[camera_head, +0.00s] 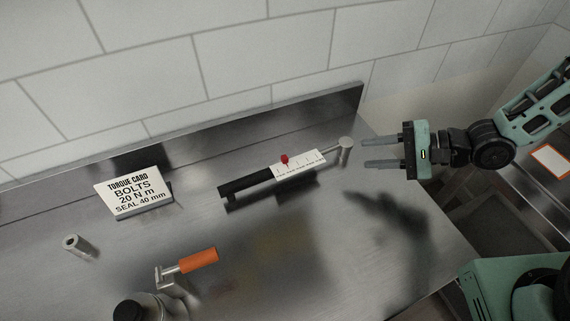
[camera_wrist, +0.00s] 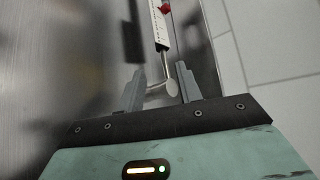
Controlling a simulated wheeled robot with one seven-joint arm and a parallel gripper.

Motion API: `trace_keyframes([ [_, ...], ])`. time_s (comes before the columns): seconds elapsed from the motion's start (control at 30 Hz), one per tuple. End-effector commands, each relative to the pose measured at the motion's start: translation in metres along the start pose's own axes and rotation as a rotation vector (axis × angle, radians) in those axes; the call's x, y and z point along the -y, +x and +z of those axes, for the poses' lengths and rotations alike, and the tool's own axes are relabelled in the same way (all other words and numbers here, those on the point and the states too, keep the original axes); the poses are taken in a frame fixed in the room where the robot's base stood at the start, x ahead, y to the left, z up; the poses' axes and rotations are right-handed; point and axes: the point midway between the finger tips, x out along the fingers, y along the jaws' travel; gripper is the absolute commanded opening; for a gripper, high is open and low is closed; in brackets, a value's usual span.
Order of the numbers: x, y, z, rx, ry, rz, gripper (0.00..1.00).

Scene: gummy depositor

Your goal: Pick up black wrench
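The wrench (camera_head: 250,185) has a black handle, a white scale with a red marker, and a metal shaft ending in a round head. In the head view it lies raised a little above the steel bench, with its head end toward my gripper (camera_head: 378,153). My gripper is open and empty, to the right of the wrench head. In the wrist view the white scale of the wrench (camera_wrist: 159,28) is at the top, and its round head shows between the fingers of my gripper (camera_wrist: 163,90), apparently beyond them. The black handle is out of that view.
The steel bench (camera_head: 240,270) has a raised back edge (camera_head: 300,110) against a tiled wall. A torque card (camera_head: 133,193) stands at left. A small metal socket (camera_head: 74,244) and an orange-handled tool (camera_head: 198,260) are nearer the front. Bench around the wrench is mostly clear.

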Motion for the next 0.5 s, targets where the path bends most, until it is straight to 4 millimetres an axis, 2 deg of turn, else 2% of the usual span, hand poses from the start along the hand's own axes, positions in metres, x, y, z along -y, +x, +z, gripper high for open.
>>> trace_keyframes([
  [0.1,0.0,0.027,0.002,0.006,0.001,0.002,0.35],
  [0.3,0.001,0.064,0.002,0.003,-0.001,0.004,0.35],
  [0.5,0.0,0.08,0.001,0.0,-0.002,0.003,0.35],
])
